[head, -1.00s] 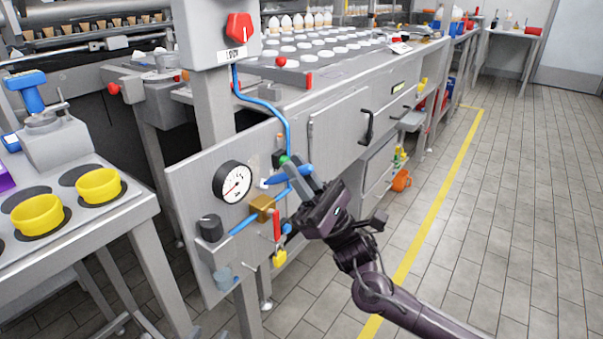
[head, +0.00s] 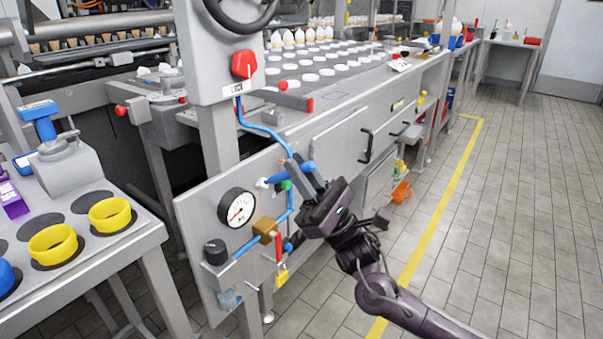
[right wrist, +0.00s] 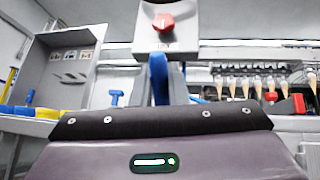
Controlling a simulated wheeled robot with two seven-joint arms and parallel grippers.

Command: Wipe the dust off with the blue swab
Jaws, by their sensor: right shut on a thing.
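The blue swab (head: 290,174) is held in my right gripper (head: 299,172), whose fingers are closed around it. It lies roughly level in the head view, with a pale tip at its left end, in front of the grey panel (head: 208,192). I cannot tell whether the tip touches the panel. In the right wrist view the swab (right wrist: 158,78) stands blue between my fingers. I cannot make out any dust. My left gripper is not in view.
The panel carries a round gauge (head: 238,208), a green button (head: 286,185), a black knob (head: 215,252), blue pipes and a red-handled valve (head: 278,247). A red switch (head: 243,64) is above. A side table (head: 150,238) with yellow rings stands left. Tiled floor is free at right.

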